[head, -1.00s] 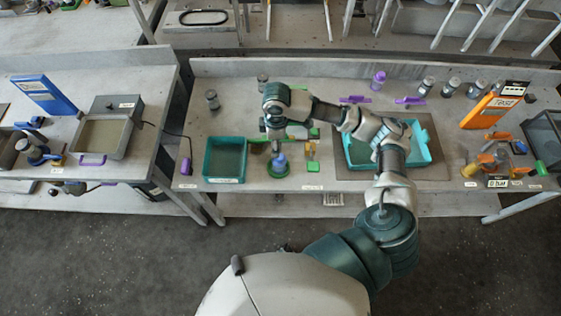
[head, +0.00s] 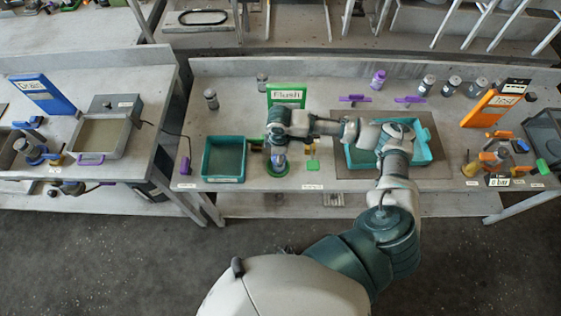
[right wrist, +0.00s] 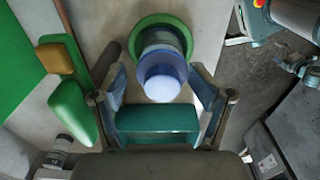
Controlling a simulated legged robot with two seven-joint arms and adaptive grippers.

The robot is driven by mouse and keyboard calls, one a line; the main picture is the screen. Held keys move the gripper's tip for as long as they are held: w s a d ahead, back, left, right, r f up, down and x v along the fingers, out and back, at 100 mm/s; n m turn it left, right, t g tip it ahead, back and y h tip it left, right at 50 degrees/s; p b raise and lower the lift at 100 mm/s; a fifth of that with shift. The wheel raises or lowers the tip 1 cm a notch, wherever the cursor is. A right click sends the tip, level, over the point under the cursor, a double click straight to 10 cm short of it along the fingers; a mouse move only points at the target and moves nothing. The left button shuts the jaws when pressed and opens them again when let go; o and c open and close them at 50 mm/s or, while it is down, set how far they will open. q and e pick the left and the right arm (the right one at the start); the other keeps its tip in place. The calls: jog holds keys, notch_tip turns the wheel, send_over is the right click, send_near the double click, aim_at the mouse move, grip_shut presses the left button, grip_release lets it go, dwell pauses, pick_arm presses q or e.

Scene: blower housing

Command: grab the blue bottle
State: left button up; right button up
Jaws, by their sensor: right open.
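The blue bottle (head: 279,164) stands on a round green base (head: 270,173) near the front edge of the middle bench. In the right wrist view the blue bottle (right wrist: 162,82) shows its pale rounded top, with the green base (right wrist: 150,22) around its foot. My right gripper (head: 279,151) comes down over the bottle in the head view and partly hides it. In the right wrist view my right gripper (right wrist: 158,78) is open, with one finger on each side of the bottle. Whether the fingers touch it I cannot tell. My left gripper is out of view.
A teal tray (head: 223,179) stands left of the bottle, and another teal tray (head: 436,151) lies to the right. A green "Flush" sign (head: 286,93) stands behind. Green and yellow parts (right wrist: 70,105) lie beside the gripper in the wrist view.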

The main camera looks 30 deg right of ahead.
jog(key=f, duration=0.4)
jog(key=shift+w+a+f, duration=0.15)
jog(key=shift+a+f, duration=0.15)
jog(key=shift+d+r, duration=0.1)
jog(key=shift+d, duration=0.05)
jog(key=shift+s+d, duration=0.1)
jog(key=shift+s, duration=0.1)
jog(key=c, duration=0.4)
jog(key=shift+d, duration=0.1)
jog(key=c, duration=0.6)
jog(key=shift+a, duration=0.2)
